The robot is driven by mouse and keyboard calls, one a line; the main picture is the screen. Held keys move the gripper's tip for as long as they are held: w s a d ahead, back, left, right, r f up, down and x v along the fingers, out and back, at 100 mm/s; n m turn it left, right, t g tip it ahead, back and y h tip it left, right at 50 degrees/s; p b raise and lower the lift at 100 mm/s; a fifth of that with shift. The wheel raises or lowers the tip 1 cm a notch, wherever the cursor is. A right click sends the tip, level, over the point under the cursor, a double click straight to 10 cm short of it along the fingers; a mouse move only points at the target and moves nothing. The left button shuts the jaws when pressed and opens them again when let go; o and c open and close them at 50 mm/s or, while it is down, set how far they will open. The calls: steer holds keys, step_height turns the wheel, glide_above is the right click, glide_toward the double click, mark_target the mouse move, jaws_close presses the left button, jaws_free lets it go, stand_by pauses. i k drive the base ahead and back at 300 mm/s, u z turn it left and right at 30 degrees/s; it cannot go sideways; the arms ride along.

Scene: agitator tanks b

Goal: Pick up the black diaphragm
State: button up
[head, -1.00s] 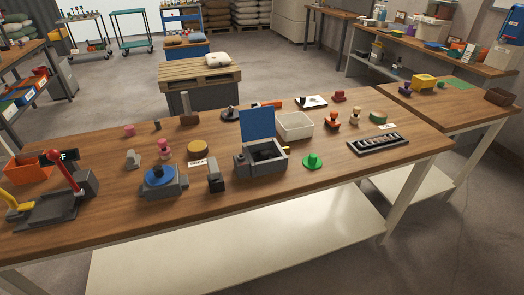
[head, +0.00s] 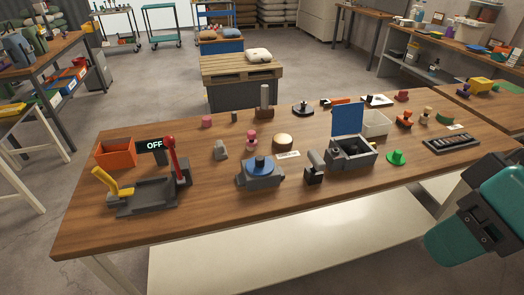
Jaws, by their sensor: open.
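A flat black round piece with a raised centre (head: 303,109) lies at the back of the wooden workbench (head: 215,215), right of a brown block with an upright grey post (head: 265,103). It looks like the black diaphragm, though it is small here. A grey box with a raised blue lid (head: 348,120) stands nearer the front and has something dark inside that I cannot make out. A teal link of my arm shows at the right edge, over the bench's right end. My gripper is out of view.
A grey housing with a blue top (head: 260,172), a small black-and-grey upright part (head: 314,168) and a green knobbed piece (head: 397,158) stand along the front. A lever fixture (head: 150,190) and orange bin (head: 115,153) fill the left. The front left-middle bench is clear.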

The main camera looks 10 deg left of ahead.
mark_target(353, 150)
steer(key=u, duration=0.7)
steer(key=i, duration=1)
